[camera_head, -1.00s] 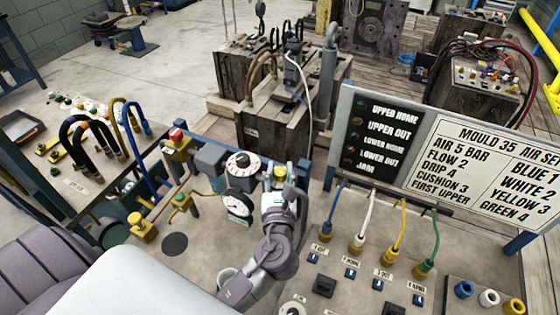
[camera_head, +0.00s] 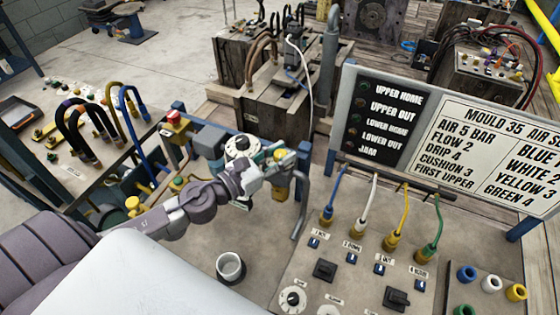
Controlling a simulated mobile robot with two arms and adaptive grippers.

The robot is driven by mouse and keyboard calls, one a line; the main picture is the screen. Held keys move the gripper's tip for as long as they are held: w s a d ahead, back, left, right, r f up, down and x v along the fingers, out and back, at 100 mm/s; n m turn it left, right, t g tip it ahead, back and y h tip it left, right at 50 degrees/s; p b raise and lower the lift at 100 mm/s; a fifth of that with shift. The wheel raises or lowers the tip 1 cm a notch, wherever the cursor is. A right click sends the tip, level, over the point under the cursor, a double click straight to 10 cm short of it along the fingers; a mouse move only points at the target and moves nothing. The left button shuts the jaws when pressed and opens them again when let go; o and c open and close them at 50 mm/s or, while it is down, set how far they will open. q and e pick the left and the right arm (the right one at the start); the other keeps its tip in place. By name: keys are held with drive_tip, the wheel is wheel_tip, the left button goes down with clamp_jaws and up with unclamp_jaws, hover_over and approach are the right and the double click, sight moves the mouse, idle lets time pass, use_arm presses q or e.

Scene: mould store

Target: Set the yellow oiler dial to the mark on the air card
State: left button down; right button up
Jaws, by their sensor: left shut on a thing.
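The yellow oiler (camera_head: 281,190) stands at the right end of the row of air fittings, at the bench's back edge. Its yellow dial (camera_head: 286,158) is on top, partly covered by my left gripper (camera_head: 277,163). The gripper comes in from the left and is shut on the dial. The dial's scale and pointer are too small and hidden to read. The air card (camera_head: 490,150) is the white half of the board at right; it reads air 5 bar, flow 2, drip 4, cushion 3, first upper. My right gripper is not in view.
A black-and-white round dial (camera_head: 238,148) sits just left of my gripper. A grey cup (camera_head: 230,267) stands on the bench in front. Blue, white, yellow and green hoses plug into the panel (camera_head: 335,255) at right. A red button (camera_head: 173,117) is at left.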

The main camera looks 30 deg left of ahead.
use_arm(q)
drive_tip(key=shift+m+g+h+b, duration=0.5)
drive_tip(key=shift+m+h+b, duration=0.2)
drive_tip(key=shift+h+b, duration=0.25)
drive_tip(key=shift+r, duration=0.1)
drive_tip(key=c, duration=0.8)
unclamp_jaws()
drive_tip(key=shift+w, duration=0.1)
drive_tip(key=v, duration=1.2)
